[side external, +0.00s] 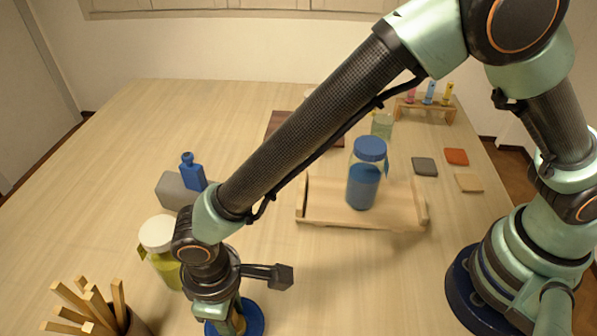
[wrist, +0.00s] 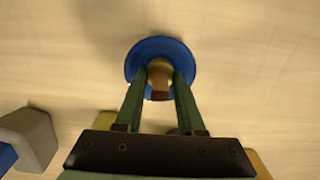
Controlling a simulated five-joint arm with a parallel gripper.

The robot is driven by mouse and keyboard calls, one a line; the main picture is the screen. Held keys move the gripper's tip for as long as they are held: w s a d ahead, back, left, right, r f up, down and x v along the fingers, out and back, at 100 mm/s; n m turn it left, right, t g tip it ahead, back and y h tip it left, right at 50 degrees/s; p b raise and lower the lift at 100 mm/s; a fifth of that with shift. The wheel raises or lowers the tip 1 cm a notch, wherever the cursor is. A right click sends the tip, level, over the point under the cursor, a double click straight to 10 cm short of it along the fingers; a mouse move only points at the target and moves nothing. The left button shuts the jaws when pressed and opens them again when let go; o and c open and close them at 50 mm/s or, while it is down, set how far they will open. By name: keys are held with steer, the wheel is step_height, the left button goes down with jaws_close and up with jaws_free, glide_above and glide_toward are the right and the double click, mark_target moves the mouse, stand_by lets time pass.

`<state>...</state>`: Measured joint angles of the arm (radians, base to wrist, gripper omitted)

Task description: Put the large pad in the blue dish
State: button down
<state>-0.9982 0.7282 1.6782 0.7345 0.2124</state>
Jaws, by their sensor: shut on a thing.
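The blue dish (side external: 256,318) lies at the front edge of the side view, partly hidden behind my gripper (side external: 237,318). In the wrist view, the round blue dish (wrist: 160,45) is beyond and below my fingertips (wrist: 160,84). The fingers are shut on a small tan-brown thing (wrist: 159,68), which I take to be the large pad. It overlaps the middle of the dish in this view. I cannot tell whether it touches the dish. In the side view, the held thing is mostly hidden by the fingers.
A white-lidded yellow-green jar (side external: 165,270) stands close left of my gripper. A pot of wooden sticks (side external: 135,322) is at the front left. A grey block (side external: 172,192) and blue bottle (side external: 192,175) stand behind. A wooden tray (side external: 318,207) holds a blue jar (side external: 362,188).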

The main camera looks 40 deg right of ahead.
steer(key=c, duration=0.8)
jaws_free()
steer(key=shift+f, duration=0.1)
step_height(320, 180, up, 12)
steer(key=w+d+r+m+t, duration=0.1)
steer(key=w+d+r, duration=0.2)
steer(key=d, duration=0.3)
steer(key=w+d+r+m+y, duration=0.1)
steer(key=w+d+r+m, duration=0.15)
steer(key=d, duration=0.25)
steer(key=w+d+r+m+t, duration=0.1)
steer(key=w+d+r, duration=0.25)
steer(key=d, duration=0.25)
steer(key=s+d+r+m+t, duration=0.1)
steer(key=s+d+m, duration=0.1)
steer(key=d, duration=0.8)
steer(key=s+d+r+m+t+h, duration=0.1)
steer(key=s+d+m+t, duration=0.1)
steer(key=d, duration=0.9)
steer(key=shift+s+r+t, duration=0.15)
steer(key=shift+s+t, duration=0.15)
steer(key=shift+s, duration=0.15)
